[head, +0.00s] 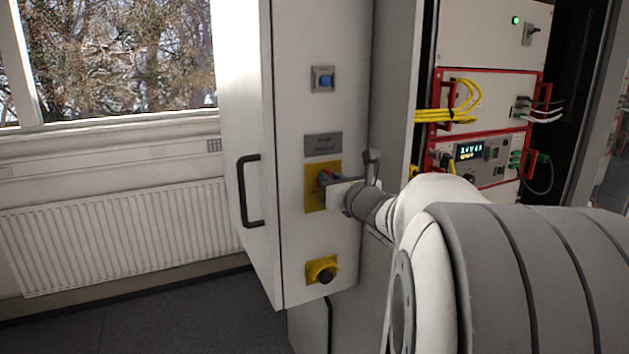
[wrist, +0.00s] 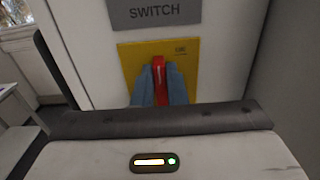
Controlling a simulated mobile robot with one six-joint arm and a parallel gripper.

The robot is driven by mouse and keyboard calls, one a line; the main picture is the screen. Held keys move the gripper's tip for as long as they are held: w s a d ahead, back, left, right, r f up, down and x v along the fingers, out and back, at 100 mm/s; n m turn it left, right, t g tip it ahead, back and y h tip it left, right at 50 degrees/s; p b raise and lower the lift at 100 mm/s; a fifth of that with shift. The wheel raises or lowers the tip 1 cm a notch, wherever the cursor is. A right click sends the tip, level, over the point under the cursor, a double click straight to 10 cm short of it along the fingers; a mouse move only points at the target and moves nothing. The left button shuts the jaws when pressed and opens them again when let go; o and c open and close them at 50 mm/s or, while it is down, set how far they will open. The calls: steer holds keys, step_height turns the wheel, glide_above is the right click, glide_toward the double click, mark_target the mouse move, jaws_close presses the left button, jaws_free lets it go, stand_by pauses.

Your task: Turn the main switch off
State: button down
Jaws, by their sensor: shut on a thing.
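The main switch is a red handle on a yellow plate on the grey-white cabinet door. In the head view the yellow plate (head: 315,196) shows below a grey label, and the red handle (head: 326,177) is mostly hidden by my gripper (head: 328,180). In the wrist view the red handle (wrist: 159,82) stands upright in front of the yellow plate (wrist: 192,51), between my two blue-grey fingers (wrist: 159,88). My gripper is shut on the handle. The label above (wrist: 157,12) reads "SWITCH". The lower end of the handle is hidden.
A blue button (head: 323,79) is above the switch and a black knob on a yellow base (head: 322,270) below it. A black door handle (head: 248,191) is at the left. An open rack with yellow cables (head: 447,115) stands at the right. A radiator (head: 120,235) is under the window.

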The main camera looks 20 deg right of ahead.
steer(key=shift+a+f+n+b, duration=0.15)
steer(key=shift+n+b, duration=0.25)
steer(key=shift+b, duration=0.6)
steer(key=n+b, duration=0.4)
steer(key=b, duration=0.2)
steer(key=a+f+n+b, duration=0.1)
steer(key=n+b, duration=0.3)
steer(key=b, duration=0.3)
steer(key=n+b, duration=0.4)
steer(key=b, duration=0.3)
steer(key=shift+a+f+n, duration=0.15)
steer(key=shift+f+n, duration=0.1)
steer(key=shift+n, duration=0.15)
steer(key=n+b, duration=0.4)
steer(key=b, duration=0.1)
steer(key=shift+n, duration=0.3)
steer(key=c, duration=1.5)
jaws_free()
steer(key=shift+o, duration=0.2)
steer(key=shift+s, duration=0.1)
